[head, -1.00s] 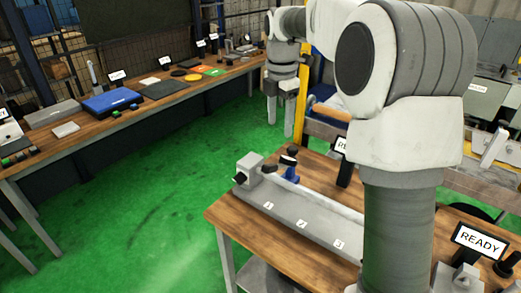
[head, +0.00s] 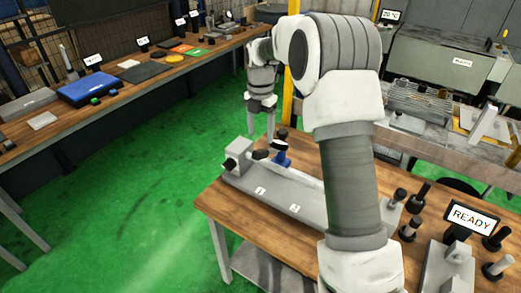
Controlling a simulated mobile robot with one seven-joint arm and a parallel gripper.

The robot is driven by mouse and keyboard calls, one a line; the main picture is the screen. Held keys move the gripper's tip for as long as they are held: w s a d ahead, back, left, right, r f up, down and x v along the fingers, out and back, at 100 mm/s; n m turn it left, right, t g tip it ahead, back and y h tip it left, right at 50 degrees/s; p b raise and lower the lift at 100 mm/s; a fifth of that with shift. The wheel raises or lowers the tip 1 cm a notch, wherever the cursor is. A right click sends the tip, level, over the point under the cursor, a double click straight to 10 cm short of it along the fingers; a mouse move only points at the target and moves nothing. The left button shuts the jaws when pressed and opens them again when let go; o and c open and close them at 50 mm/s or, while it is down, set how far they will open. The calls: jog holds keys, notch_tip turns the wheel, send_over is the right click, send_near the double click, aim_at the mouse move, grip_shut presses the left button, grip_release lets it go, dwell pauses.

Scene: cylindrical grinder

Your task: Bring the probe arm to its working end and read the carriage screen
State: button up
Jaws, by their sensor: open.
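A grey bench fixture (head: 262,190) with marks 1 and 2 lies on the wooden table (head: 262,238). It has a grey end block (head: 238,157) with a dark knob at its left end. A small blue carriage-like piece (head: 281,158) with black knobs sits on the fixture near that block. I cannot tell which part is the probe arm. A screen reading READY (head: 471,218) stands at the table's right; I cannot tell whether it is the carriage screen. My gripper (head: 261,132) is open and empty, fingers down, behind the end block. My arm hides the fixture's right part.
Several black-knobbed posts (head: 413,215) and a grey block (head: 447,270) stand on the table's right side. A long bench (head: 105,110) with a blue case (head: 88,90) runs along the left. Green floor (head: 130,190) between is clear. A grey machine (head: 440,70) stands behind right.

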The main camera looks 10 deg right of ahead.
aim_at(261, 150)
notch_tip(261, 150, down, 8)
jog(key=shift+r+p, duration=0.1)
jog(key=shift+p, duration=0.35)
jog(key=shift+c, duration=0.3)
grip_shut()
dwell(1.0)
